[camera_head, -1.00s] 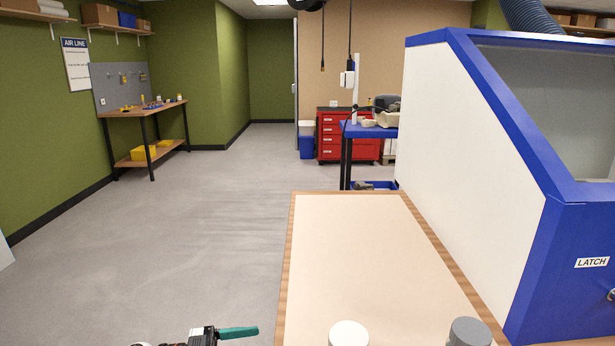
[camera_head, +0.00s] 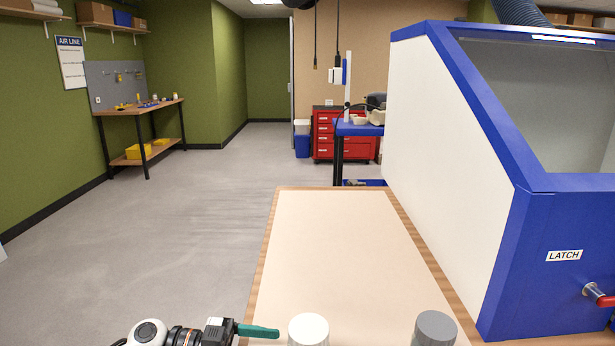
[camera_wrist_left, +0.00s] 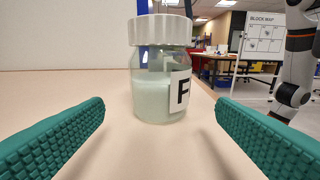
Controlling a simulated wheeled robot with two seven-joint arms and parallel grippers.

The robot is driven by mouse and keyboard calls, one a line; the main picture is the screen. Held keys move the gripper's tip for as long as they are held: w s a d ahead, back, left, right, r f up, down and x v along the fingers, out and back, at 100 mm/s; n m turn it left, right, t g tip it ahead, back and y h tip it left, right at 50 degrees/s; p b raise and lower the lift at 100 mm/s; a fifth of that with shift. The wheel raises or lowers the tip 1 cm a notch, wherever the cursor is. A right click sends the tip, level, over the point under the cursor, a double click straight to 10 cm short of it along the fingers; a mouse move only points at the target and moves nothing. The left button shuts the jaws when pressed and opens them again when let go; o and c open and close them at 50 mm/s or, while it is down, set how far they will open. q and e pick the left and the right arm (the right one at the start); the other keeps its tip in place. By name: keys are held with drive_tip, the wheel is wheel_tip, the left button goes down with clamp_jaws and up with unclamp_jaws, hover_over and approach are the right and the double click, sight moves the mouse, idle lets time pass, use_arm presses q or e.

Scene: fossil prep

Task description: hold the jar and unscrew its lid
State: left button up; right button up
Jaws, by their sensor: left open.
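A clear glass jar (camera_wrist_left: 158,95) with a ribbed white lid (camera_wrist_left: 160,30) stands upright on the bench. It holds pale, cloudy contents and bears a label with a black letter F. In the head view only its white lid (camera_head: 308,328) shows, at the bottom edge. My left gripper (camera_wrist_left: 160,104) is open, its teal fingers to either side of the jar in the wrist view and apart from it. In the head view one teal finger (camera_head: 258,331) points right, close beside the lid. My right gripper is not in view.
A grey round-topped object (camera_head: 435,328) stands to the right of the jar. A blue and white cabinet (camera_head: 445,150) marked LATCH, with a red handle (camera_head: 606,300), borders the bench on the right. The bench top (camera_head: 335,240) beyond the jar is clear.

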use_arm(q)
drive_tip(key=d, duration=0.1)
drive_tip(key=d+b, duration=0.1)
drive_tip(key=d, duration=0.1)
drive_tip(key=shift+f, duration=0.3)
drive_tip(key=shift+d+r+p, duration=0.15)
drive_tip(key=shift+d+p, duration=0.35)
drive_tip(key=shift+d, duration=0.1)
drive_tip(key=shift+d+r+p, duration=0.15)
drive_tip(key=shift+d+p, duration=0.35)
drive_tip(key=shift+d, duration=0.05)
drive_tip(key=shift+d+f+p, duration=0.15)
drive_tip(key=shift+d+p, duration=0.25)
drive_tip(key=shift+d, duration=0.25)
drive_tip(key=shift+d+f, duration=0.2)
drive_tip(key=shift+d, duration=0.15)
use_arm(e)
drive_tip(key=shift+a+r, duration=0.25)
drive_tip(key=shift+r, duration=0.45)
use_arm(q)
drive_tip(key=c, duration=1.5)
drive_tip(key=shift+o, duration=0.2)
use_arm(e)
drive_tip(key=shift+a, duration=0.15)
